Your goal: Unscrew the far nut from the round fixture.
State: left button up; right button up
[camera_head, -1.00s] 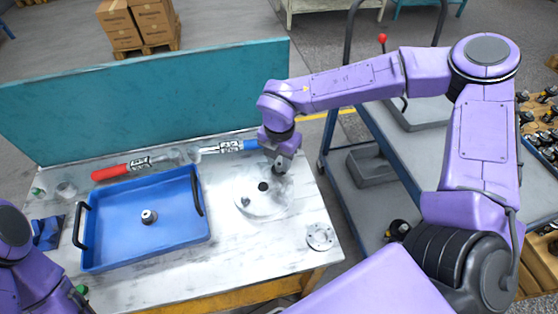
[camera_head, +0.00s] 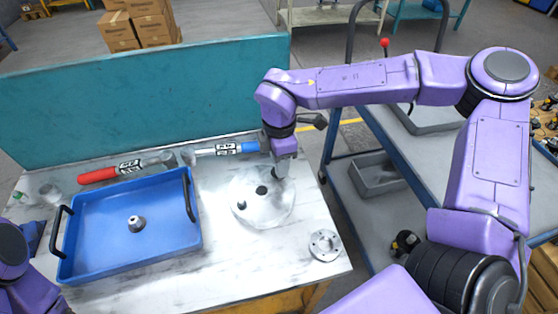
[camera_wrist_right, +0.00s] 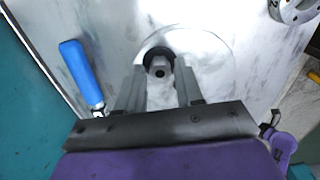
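The round fixture (camera_head: 262,216) is a pale disc on the white table with a dark centre hole (camera_head: 261,190). A small grey nut (camera_head: 241,205) stands on its near left part. My right gripper (camera_head: 281,172) points down over the far right part of the disc and hides the far nut in the head view. In the right wrist view, its two fingers (camera_wrist_right: 160,78) stand apart, with the grey nut (camera_wrist_right: 158,70) between their tips. Gaps seem to show beside the nut. Another grey nut (camera_head: 136,223) lies in the blue tray (camera_head: 90,262). My left gripper is out of view.
A metal flange (camera_head: 325,245) lies at the table's right edge. A red-handled tool (camera_head: 98,175) and a blue-handled tool (camera_head: 238,148) lie along the teal back panel (camera_head: 140,100). A grey cart (camera_head: 365,235) stands to the right.

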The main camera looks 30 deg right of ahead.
jog(key=shift+c, duration=0.3)
grip_shut()
jog(key=shift+r+n+p, duration=0.2)
jog(key=shift+n+p, duration=0.5)
jog(key=shift+p, duration=0.05)
jog(key=n+p, duration=0.2)
jog(key=n, duration=0.1)
jog(key=shift+n+p, duration=0.3)
jog(key=shift+p, duration=0.1)
jog(key=shift+f+n, duration=0.15)
jog(key=shift+n, duration=0.25)
